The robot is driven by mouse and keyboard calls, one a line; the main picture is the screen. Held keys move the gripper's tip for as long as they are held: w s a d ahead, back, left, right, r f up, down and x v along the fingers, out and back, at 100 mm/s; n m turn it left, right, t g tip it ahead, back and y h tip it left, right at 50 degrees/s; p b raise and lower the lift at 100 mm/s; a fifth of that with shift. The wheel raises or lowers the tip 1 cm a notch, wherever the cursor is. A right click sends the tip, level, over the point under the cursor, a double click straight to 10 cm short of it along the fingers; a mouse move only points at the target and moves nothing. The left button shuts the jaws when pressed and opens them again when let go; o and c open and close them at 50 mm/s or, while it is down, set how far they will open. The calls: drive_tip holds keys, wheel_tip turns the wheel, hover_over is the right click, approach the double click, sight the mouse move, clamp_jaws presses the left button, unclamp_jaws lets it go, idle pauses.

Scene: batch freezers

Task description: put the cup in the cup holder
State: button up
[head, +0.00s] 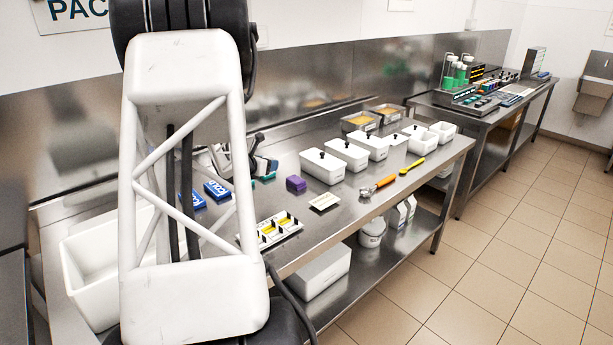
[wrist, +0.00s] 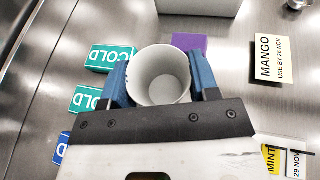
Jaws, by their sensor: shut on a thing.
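The cup (wrist: 158,90) is white and round, and the wrist view looks down into its empty inside. My gripper (wrist: 160,76) has blue fingers on both sides of the cup, shut on it. The cup is over or on the steel table; I cannot tell whether it touches the surface. In the head view my gripper (head: 262,165) shows only partly behind my arm, and I cannot make out the cup there. I cannot identify a cup holder in either view.
Blue and teal COLD packs (wrist: 112,59) lie left of the cup, and a purple block (wrist: 189,42) lies just beyond it. A MANGO card (wrist: 270,59) is at right. White lidded tubs (head: 321,168), an orange-handled scoop (head: 378,186) and a label tray (head: 270,231) stand on the table.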

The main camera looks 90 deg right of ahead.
drive_tip(key=shift+s, duration=0.15)
drive_tip(key=shift+f, duration=0.1)
hover_over(269, 196)
drive_tip(key=shift+s+f, duration=0.15)
drive_tip(key=shift+f, duration=2.95)
drive_tip(key=shift+f, duration=1.85)
drive_tip(key=shift+f, duration=0.1)
drive_tip(key=o, duration=0.9)
drive_tip(key=shift+a, duration=0.1)
